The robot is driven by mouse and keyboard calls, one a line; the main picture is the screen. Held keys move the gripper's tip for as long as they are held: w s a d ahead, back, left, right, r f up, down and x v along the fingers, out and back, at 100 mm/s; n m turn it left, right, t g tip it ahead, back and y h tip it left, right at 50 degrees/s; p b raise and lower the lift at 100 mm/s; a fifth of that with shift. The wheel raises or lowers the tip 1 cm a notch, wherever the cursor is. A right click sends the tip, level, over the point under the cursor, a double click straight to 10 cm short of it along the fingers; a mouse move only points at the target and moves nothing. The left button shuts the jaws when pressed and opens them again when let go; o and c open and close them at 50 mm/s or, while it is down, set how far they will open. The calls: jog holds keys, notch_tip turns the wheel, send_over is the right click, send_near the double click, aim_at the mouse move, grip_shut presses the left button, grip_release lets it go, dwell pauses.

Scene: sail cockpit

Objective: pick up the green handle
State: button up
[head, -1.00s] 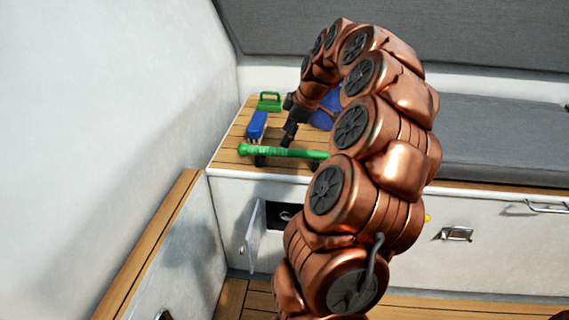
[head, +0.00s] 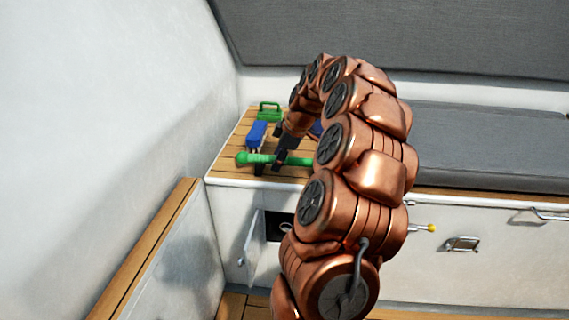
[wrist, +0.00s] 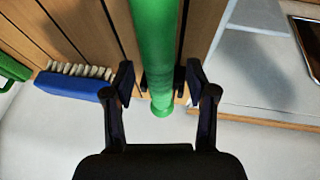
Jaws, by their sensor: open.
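The green handle (head: 258,159) is a long green bar with a rounded knob at its left end, lying across the wooden top near its front edge. My arm hides its right part. In the wrist view the green handle (wrist: 154,45) runs down between the two dark fingers of my gripper (wrist: 159,84). The fingers are open, one on each side of the bar, with a visible gap on both sides. In the head view my gripper (head: 272,160) is at the bar, partly hidden by my arm.
A blue brush (head: 257,134) with pale bristles lies behind the bar, close to my gripper's left finger in the wrist view (wrist: 72,86). A green caddy-like item (head: 269,111) stands behind it. A small locker door (head: 252,240) hangs open below. A white wall rises at left.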

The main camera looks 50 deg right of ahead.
jog(key=shift+c, duration=0.4)
grip_shut()
